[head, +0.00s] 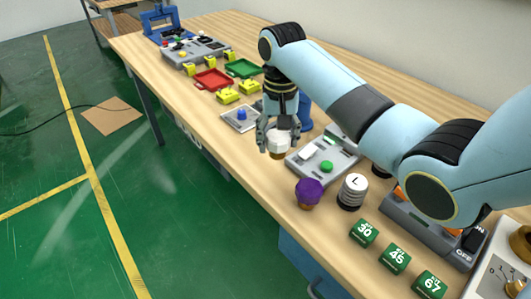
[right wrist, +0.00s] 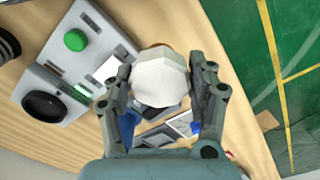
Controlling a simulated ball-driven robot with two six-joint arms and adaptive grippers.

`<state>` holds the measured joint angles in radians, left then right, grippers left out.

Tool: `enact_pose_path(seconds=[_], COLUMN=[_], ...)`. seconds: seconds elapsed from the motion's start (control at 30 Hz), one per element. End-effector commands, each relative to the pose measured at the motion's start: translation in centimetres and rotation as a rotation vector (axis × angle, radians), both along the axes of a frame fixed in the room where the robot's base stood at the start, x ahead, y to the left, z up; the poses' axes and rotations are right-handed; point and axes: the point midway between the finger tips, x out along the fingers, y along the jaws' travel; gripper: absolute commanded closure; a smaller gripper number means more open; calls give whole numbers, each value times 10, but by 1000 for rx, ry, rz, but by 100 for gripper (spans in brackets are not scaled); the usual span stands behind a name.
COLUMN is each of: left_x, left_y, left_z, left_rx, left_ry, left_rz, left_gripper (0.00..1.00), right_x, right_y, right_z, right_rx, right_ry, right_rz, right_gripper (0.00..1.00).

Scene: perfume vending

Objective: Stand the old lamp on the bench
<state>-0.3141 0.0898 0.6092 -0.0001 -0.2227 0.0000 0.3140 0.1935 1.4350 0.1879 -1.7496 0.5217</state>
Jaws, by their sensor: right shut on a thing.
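The lamp (head: 279,141) has a white faceted head and a brownish base, and sits between the fingers of my right gripper (head: 277,146). In the right wrist view the white lamp (right wrist: 160,80) fills the space between the fingertips, which are shut on it. The lamp is upright or nearly so, over the front part of the wooden bench (head: 235,165). I cannot tell whether its base touches the wood. A purple lamp-like piece (head: 309,191) with a brown base stands on the bench nearer to me. My left gripper is not in view.
A grey device with a green button (head: 326,167) is just right of the lamp. A ribbed cylinder marked L (head: 353,188) and green blocks (head: 363,233) stand nearer. Red (head: 212,80) and green (head: 243,68) trays lie farther back. The bench's front edge is close.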

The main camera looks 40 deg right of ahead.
Motion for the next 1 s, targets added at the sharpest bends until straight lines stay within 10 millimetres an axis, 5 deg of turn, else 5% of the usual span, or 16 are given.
enact_pose_path(seconds=[0.2, 0.4, 0.57, 0.9, 0.93, 1.0], left_x=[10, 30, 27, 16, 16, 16], left_y=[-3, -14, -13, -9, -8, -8], left_z=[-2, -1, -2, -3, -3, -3], left_rx=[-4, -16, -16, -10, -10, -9], left_ry=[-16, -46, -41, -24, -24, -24], left_rz=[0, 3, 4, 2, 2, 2], left_gripper=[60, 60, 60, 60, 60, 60], right_x=[24, 25, 25, 25, 25, 25], right_y=[17, 18, 18, 18, 18, 17], right_z=[-18, -41, -58, -62, -62, -62], right_rx=[-1, -2, -2, -2, -2, -2], right_ry=[0, 3, 0, 0, 0, 0], right_rz=[-1, -1, 0, -1, -1, -1], right_gripper=[77, 77, 77, 77, 42, 33])
